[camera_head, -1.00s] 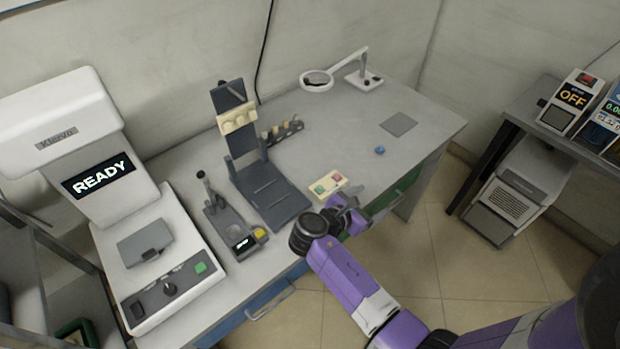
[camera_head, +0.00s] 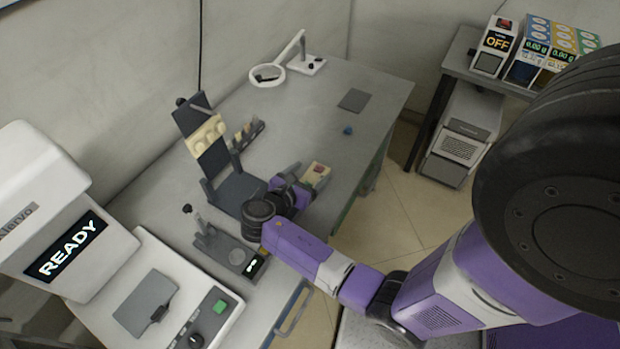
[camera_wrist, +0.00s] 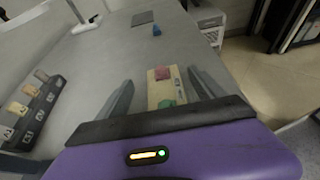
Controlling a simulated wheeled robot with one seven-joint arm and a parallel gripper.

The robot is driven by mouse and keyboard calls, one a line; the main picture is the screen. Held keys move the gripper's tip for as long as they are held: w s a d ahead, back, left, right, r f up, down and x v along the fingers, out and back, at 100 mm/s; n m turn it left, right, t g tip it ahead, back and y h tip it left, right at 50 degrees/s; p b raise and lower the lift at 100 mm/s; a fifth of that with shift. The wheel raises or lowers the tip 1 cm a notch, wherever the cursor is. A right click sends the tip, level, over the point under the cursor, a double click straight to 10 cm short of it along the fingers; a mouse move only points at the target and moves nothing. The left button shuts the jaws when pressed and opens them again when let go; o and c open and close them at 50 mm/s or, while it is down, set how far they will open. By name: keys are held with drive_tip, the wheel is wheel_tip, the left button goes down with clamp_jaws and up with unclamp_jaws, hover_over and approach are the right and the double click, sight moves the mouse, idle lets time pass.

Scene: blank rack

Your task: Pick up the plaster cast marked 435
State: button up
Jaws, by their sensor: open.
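Several small beige pieces, which look like plaster casts, stand in a dark rack (camera_wrist: 42,112) at the left of the wrist view. The rack also shows in the head view (camera_head: 236,148), behind the upright stand. Pale marks on the rack's front are too small to read, so I cannot tell which cast is 435. My gripper (camera_wrist: 160,77) is open, its two fingers apart above the table. A beige block (camera_wrist: 163,89) with a pink and a green part shows between the fingers; I see no contact. In the head view my gripper (camera_head: 296,181) partly covers this block (camera_head: 317,174).
A dark upright stand (camera_head: 196,117) holds a cream strip (camera_head: 206,136) left of my gripper. A small device (camera_head: 224,249) and the READY machine (camera_head: 66,246) are nearer left. A magnifier (camera_head: 268,74), grey pad (camera_head: 354,100) and blue object (camera_head: 347,131) lie farther back, with clear table between.

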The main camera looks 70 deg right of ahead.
sight(318, 169)
drive_tip(key=shift+p+x, duration=0.4)
drive_tip(key=shift+x, duration=2.25)
drive_tip(key=shift+s, duration=0.15)
drive_tip(key=c, duration=1.6)
drive_tip(key=shift+c, duration=0.2)
